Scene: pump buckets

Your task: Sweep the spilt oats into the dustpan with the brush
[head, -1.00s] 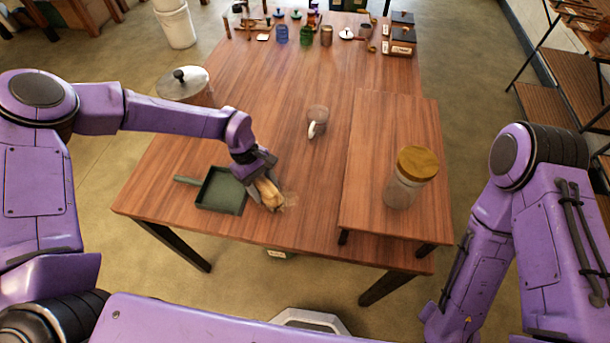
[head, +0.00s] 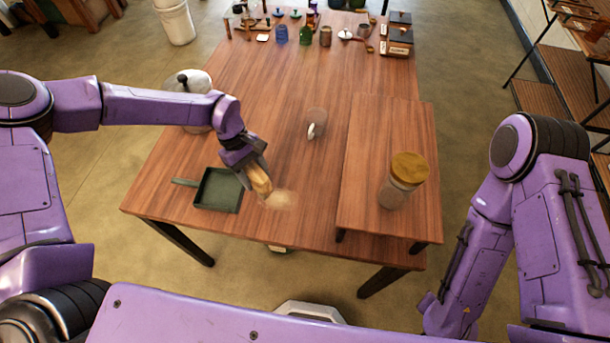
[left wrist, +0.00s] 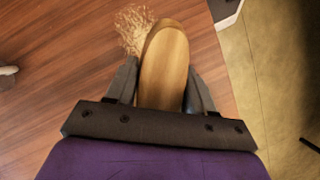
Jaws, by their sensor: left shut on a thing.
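My left gripper (head: 256,174) is shut on the wooden brush (head: 261,186), which points down toward the table. The brush's tan wooden body also shows in the left wrist view (left wrist: 165,68), between the two fingers. The spilt oats (head: 281,200) lie in a pale patch just right of the brush. They also show beside the brush's far end in the left wrist view (left wrist: 133,27). The dark green dustpan (head: 217,190) lies flat left of the brush, its handle pointing left. The brush's bristles are hidden. My right gripper is out of view.
A glass jar (head: 316,122) with a white part stands behind the oats. A raised wooden board (head: 375,165) on the right bears a lidded jar (head: 397,190). Several small containers line the far end.

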